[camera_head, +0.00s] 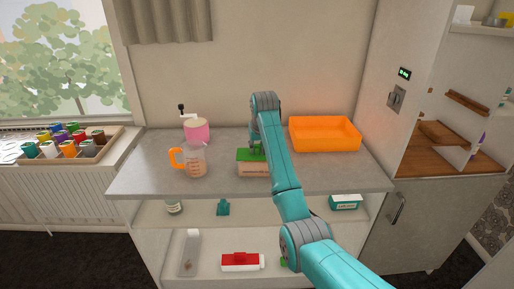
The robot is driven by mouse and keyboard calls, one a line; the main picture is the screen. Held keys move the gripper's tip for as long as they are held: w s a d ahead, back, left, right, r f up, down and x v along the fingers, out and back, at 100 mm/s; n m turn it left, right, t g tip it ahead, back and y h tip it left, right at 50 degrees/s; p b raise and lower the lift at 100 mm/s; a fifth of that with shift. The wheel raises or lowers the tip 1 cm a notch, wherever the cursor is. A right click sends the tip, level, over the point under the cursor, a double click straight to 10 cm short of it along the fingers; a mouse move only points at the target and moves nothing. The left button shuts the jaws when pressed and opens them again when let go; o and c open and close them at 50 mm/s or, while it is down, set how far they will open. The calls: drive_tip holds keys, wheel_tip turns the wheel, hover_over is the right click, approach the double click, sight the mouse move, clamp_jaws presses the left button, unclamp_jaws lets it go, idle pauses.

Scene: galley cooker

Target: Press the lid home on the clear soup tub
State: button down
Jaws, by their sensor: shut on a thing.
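The clear soup tub (252,169) stands on the counter and shows pale brownish contents through its wall. A green lid (244,156) lies over its top. My gripper (257,150) reaches down from above and is shut on the lid. My arm hides the right side of the tub and lid. I cannot tell from here whether the lid's edge is seated all round.
An orange tray (324,147) stands right of my arm. A measuring jug (195,161) with an orange handle and a pink pot (197,133) stand to the left. The grey counter (145,176) is clear at its front left. Shelves below hold several items.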

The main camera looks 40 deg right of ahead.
drive_tip(key=c, duration=0.9)
unclamp_jaws()
drive_tip(key=shift+o, duration=0.4)
drive_tip(key=o, duration=0.4)
drive_tip(key=shift+r, duration=3.5)
clamp_jaws()
